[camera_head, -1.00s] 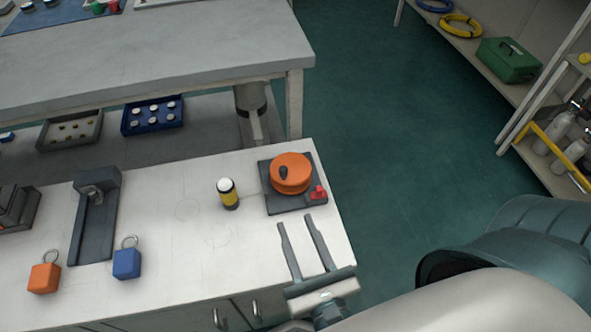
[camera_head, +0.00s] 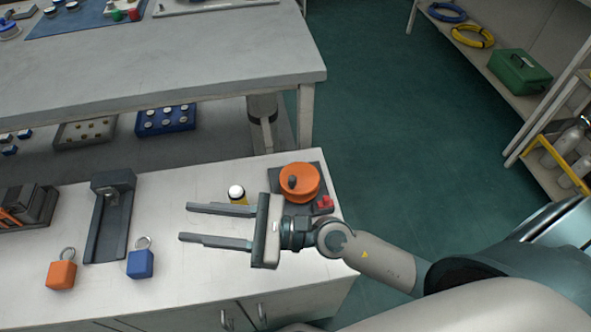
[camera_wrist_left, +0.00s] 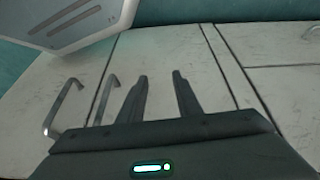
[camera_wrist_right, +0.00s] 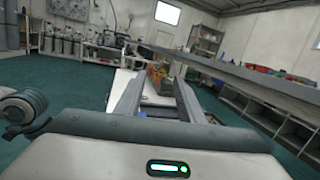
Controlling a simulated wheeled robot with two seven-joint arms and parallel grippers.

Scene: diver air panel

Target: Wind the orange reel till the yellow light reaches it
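The orange reel (camera_head: 306,176) sits on a dark base plate (camera_head: 318,160) at the bench's right end. A dark knob (camera_head: 292,182) stands on its left side, and a red part (camera_head: 325,202) is at the plate's front right corner. The yellow light (camera_head: 237,193), a small white-topped cylinder, stands left of the reel, its lower part hidden by my right gripper. My right gripper (camera_head: 184,222) is open and empty, pointing left over the bench in front of both. My left gripper (camera_wrist_left: 160,80) shows only in the left wrist view, open and empty before the cabinet fronts.
An orange block (camera_head: 62,275) and a blue block (camera_head: 140,264), both with rings, stand at the front left. A dark bracket (camera_head: 108,225) lies behind them. A grey table (camera_head: 220,60) stands beyond. Green floor is free to the right.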

